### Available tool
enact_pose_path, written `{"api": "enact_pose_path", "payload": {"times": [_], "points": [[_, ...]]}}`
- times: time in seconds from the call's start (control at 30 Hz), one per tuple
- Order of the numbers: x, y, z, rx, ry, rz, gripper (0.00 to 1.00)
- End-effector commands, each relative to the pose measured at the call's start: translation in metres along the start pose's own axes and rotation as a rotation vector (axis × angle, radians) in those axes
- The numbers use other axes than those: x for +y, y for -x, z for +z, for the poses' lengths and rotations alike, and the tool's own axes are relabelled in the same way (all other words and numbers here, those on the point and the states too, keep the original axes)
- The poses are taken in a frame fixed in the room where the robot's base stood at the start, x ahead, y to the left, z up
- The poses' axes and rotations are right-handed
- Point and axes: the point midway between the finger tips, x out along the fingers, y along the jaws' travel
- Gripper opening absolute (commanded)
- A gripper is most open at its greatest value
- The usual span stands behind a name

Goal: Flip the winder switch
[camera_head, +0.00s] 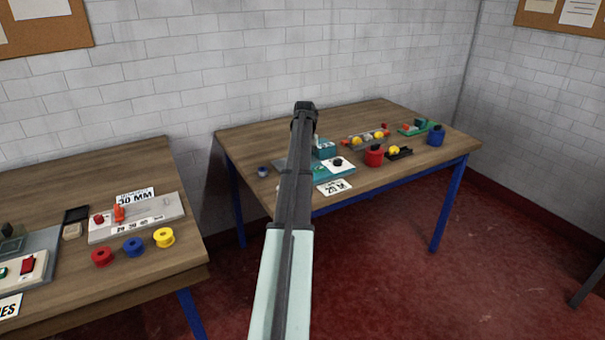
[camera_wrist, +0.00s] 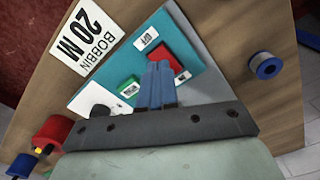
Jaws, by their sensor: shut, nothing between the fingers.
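The winder has a teal panel (camera_wrist: 130,62) on a grey base, seen close in the wrist view; its teal box (camera_head: 325,148) shows on the right table in the head view, partly hidden by my arm. On the panel are a red switch part (camera_wrist: 166,52), an OFF label (camera_wrist: 146,39) and a green part (camera_wrist: 128,83). My gripper (camera_wrist: 160,65) is shut and empty. Its blue fingers are over the panel, overlapping the lower edge of the red part and next to the green part. I cannot tell whether they touch it.
A BOBBIN 20 M card (camera_wrist: 82,38) lies beside the winder. A blue spool (camera_wrist: 266,66) is on one side and a red spool (camera_wrist: 52,132) on the other. Further devices and a blue spool (camera_head: 436,136) stand along the right table. The left table (camera_head: 140,165) holds more devices and spools.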

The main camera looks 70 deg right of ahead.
Motion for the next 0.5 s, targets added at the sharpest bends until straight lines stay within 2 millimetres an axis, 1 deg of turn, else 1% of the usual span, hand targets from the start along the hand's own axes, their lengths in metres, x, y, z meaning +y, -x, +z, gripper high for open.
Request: {"api": "enact_pose_path", "payload": {"times": [0.5], "points": [[0.000,0.034,0.000,0.000,0.000,0.000,0.00]]}}
